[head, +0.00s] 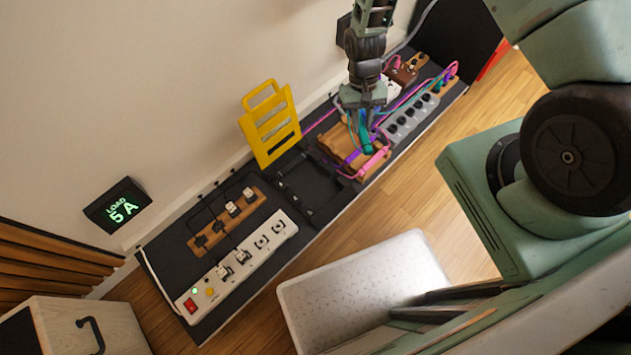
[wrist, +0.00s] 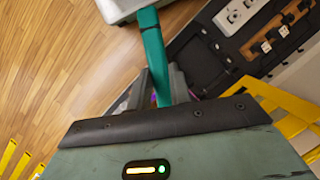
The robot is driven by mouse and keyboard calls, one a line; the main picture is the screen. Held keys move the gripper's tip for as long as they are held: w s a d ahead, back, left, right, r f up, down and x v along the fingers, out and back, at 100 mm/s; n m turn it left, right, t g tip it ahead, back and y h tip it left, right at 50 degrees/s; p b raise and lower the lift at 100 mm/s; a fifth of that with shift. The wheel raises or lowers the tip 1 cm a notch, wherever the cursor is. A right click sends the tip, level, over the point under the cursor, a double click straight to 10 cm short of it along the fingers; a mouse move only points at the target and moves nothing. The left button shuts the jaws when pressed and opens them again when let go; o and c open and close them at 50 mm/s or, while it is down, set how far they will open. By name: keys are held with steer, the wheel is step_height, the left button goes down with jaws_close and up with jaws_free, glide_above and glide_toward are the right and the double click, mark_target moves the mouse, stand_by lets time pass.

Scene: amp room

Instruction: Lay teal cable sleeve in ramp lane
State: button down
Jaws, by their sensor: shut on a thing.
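My gripper (head: 360,112) is shut on the teal cable sleeve (head: 366,134), over the wooden block with pink and purple cables. In the wrist view the sleeve (wrist: 153,55) is a straight teal strip standing out beyond the gripper's fingers (wrist: 165,88). Its held end is hidden between the fingers. A black frame with recessed channels (head: 308,186) lies left of the gripper, beside a raised yellow slotted panel (head: 271,125); it also shows in the wrist view (wrist: 196,62). I cannot tell which channel is the ramp lane.
A white power strip (head: 238,260) and wooden strip with plugs (head: 227,222) lie left of the frame. The cabled wooden block (head: 340,143) and grey socket strip (head: 411,117) crowd the right. A white tray (head: 365,285) stands in front. A display (head: 118,205) reads "LOAD 5A".

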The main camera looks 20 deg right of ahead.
steer(key=a+f+m+t+y+b, duration=0.1)
steer(key=a+f+m+b, duration=0.2)
steer(key=f+b, duration=0.7)
steer(key=w+a+f+m+t+y+b, duration=0.1)
steer(key=a+f+m+b, duration=0.3)
steer(key=f+b, duration=0.5)
steer(key=a+f+m+t+y+b, duration=0.1)
steer(key=a+f+m+b, duration=0.3)
steer(key=f+b, duration=0.6)
steer(key=shift+w+f+b, duration=0.2)
steer(key=shift+f+b, duration=0.1)
steer(key=shift+b, duration=4.15)
steer(key=shift+f, duration=0.15)
steer(key=shift+f+b, duration=2.7)
steer(key=shift+b, duration=0.25)
steer(key=shift+f+b, duration=0.65)
steer(key=shift+f, duration=1.1)
steer(key=c, duration=1.2)
jaws_free()
steer(key=shift+d, duration=0.1)
